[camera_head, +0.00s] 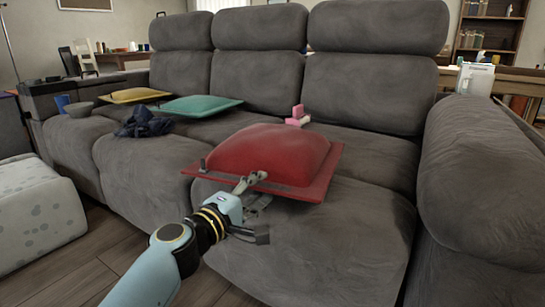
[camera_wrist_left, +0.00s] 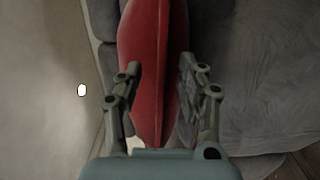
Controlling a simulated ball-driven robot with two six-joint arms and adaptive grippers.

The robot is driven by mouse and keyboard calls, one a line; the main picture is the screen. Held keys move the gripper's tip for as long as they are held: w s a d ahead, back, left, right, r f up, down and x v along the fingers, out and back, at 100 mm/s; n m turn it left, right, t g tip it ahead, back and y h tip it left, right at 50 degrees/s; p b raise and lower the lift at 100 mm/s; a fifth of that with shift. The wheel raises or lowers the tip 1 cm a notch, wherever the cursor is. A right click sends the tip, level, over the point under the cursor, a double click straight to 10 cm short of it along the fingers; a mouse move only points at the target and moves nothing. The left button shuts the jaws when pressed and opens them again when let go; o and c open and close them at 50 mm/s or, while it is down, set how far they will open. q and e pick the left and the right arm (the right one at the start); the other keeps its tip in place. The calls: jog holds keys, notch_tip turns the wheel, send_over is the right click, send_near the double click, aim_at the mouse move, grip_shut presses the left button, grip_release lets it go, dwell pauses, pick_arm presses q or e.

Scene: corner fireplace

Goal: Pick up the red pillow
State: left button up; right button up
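The red pillow (camera_head: 270,153) lies at the front of the dark grey sofa's seat, with its front rim facing my left arm. In the left wrist view, the red pillow (camera_wrist_left: 155,65) is seen edge-on between the fingers. My left gripper (camera_head: 255,192) is at the pillow's front edge, one finger over the rim and one below it. In the left wrist view, the fingers of my left gripper (camera_wrist_left: 160,72) are apart, one on each side of the pillow. Whether both press on it is unclear. My right gripper is not in view.
The sofa (camera_head: 365,92) has a bulky armrest (camera_head: 490,180) at right. A teal pillow (camera_head: 202,106), a yellow pillow (camera_head: 135,95), a dark cloth (camera_head: 144,123) and a pink object (camera_head: 297,116) lie on the seat. A spotted ottoman (camera_head: 38,215) stands at left.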

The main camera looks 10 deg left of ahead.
pick_arm(q)
jog(key=shift+w+d+f, duration=0.1)
jog(key=shift+w+d, duration=0.15)
jog(key=shift+w, duration=0.4)
grip_shut()
